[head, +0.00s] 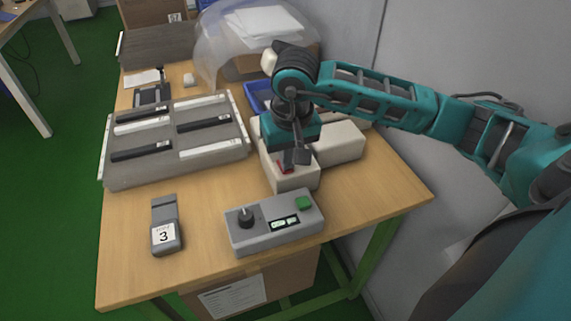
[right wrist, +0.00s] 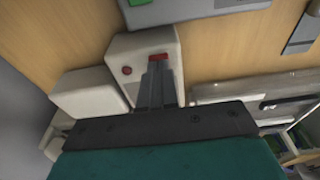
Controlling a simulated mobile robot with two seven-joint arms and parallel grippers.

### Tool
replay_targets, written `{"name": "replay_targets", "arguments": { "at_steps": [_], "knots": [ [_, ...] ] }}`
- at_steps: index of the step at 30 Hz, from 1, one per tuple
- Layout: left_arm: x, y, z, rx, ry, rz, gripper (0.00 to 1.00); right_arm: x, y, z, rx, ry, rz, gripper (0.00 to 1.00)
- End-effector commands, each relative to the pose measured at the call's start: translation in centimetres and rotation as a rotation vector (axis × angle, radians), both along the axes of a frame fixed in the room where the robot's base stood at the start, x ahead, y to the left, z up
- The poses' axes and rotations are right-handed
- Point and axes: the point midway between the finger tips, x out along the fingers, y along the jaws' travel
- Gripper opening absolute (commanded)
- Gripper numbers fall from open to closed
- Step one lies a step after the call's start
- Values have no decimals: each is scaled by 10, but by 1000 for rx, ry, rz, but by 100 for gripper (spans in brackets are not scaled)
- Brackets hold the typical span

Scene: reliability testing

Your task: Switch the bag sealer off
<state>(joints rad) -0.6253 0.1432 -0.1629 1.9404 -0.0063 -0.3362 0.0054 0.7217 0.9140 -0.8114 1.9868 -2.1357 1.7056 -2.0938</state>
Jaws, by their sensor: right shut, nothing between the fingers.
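The bag sealer looks to be the cream-white box-shaped device (head: 291,181) under my right gripper, on the right part of the table. In the right wrist view its pale top (right wrist: 146,46) carries a red rocker switch (right wrist: 158,57) and a small round red button or lamp (right wrist: 127,70). My right gripper (head: 296,162) is shut and empty, pointing down at the switch. In the right wrist view its fingertips (right wrist: 158,65) are right at the red switch and partly cover it; I cannot tell whether they touch it. The switch position is not readable. My left gripper is not in view.
A grey control box (head: 262,236) with a black knob, a display and a green button stands in front of the sealer. A grey device marked 3 (head: 165,236) lies to its left. A large grey slotted rack (head: 178,172) and a blue bin (head: 257,93) are farther back.

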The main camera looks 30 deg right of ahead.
Motion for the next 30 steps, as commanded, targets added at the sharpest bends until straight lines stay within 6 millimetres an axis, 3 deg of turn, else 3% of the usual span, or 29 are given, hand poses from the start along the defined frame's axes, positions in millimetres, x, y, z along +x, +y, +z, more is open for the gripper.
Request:
{"name": "replay_targets", "arguments": {
  "at_steps": [17,30],
  "knots": [
    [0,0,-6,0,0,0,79,0,0,-5,0,-1,0,0],
    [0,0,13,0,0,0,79,0,0,27,0,-2,0,0]
  ]
}}
